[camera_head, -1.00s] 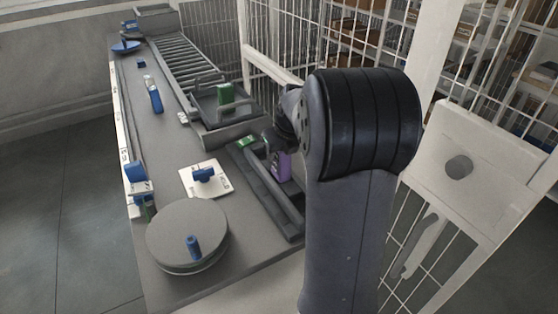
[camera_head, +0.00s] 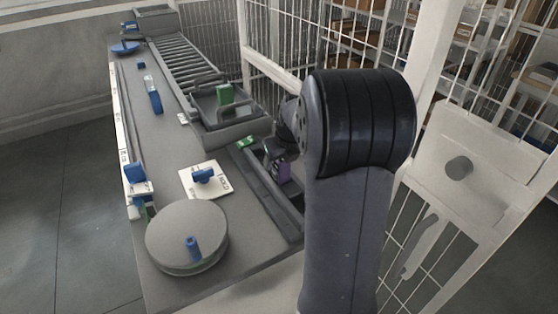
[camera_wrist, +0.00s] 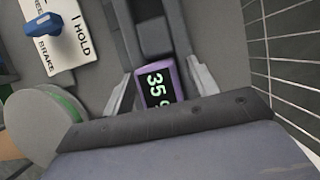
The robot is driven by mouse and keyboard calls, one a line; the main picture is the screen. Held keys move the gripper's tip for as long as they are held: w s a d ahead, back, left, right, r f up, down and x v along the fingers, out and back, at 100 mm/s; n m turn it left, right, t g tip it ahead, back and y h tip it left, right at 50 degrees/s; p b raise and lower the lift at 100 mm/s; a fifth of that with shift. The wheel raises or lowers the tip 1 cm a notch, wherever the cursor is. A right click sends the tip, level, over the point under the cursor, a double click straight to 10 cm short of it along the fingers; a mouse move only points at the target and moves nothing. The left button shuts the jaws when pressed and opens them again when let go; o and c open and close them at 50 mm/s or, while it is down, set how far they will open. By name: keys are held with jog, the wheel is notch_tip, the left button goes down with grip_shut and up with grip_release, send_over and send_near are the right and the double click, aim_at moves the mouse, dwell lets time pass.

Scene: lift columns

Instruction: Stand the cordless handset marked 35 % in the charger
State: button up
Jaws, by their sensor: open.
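The purple handset (camera_wrist: 158,84) shows the green digits 35 on its dark screen in the wrist view; the sign after them is partly cut off. It also shows in the head view (camera_head: 282,171), partly covered by my arm, at the long dark trough (camera_head: 268,184). My gripper (camera_wrist: 160,82) is open, with one finger on each side of the handset and a gap visible on both sides. The lower part of the handset is hidden behind the gripper body. I cannot tell for sure which thing is the charger.
A small green item (camera_head: 246,143) is at the trough's far end. A grey tray (camera_head: 240,112) holds a green block (camera_head: 225,95) below the roller track (camera_head: 187,58). A round turntable (camera_head: 187,232) and a white I HOLD card (camera_head: 217,187) lie left. Wire mesh stands on the right.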

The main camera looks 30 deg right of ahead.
jog(key=v, duration=1.1)
jog(key=shift+r, duration=0.2)
